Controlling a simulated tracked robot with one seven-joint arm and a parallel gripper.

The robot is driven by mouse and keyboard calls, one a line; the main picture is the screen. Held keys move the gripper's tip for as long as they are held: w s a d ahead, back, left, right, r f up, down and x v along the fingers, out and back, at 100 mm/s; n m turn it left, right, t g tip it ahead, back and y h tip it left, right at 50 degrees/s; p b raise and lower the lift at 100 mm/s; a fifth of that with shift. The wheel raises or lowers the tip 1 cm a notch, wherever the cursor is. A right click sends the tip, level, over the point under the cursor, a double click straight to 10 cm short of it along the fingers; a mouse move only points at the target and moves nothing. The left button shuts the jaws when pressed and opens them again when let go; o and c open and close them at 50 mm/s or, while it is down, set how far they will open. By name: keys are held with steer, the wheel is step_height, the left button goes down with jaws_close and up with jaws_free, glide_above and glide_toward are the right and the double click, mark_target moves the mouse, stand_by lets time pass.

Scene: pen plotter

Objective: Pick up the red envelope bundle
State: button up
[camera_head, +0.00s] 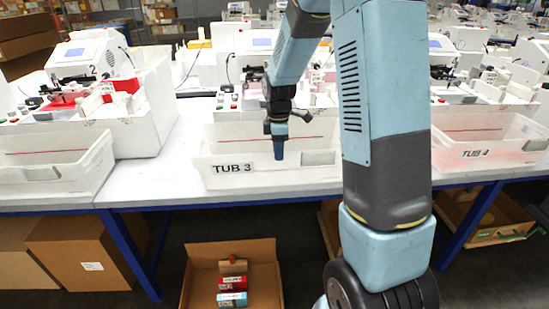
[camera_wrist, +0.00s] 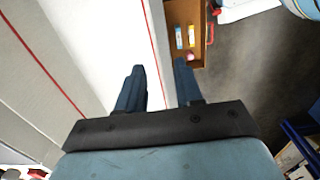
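A red bundle with a white label (camera_head: 232,283) lies in an open cardboard box (camera_head: 187,290) on the floor in front of the table. A light blue bundle (camera_head: 232,299) lies just in front of it, and a brown item with a red part (camera_head: 233,262) lies behind it. My gripper (camera_head: 279,155) points down at the white tub marked TUB 3 (camera_head: 290,179), well above and apart from the box. In the wrist view my gripper's two fingers (camera_wrist: 160,80) are spread with nothing between them. The box (camera_wrist: 203,52) shows there beyond the right finger, with small coloured items inside.
White tubs stand along the table's front edge, with one at the left (camera_head: 60,180) and TUB 4 (camera_head: 500,135) at the right. White machines stand behind them. A blue table leg (camera_head: 130,255) and closed cartons (camera_head: 80,250) are left of the box. Another open box (camera_head: 500,225) is at the right.

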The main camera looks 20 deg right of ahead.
steer(key=shift+f, duration=0.15)
jaws_close()
stand_by(1.4)
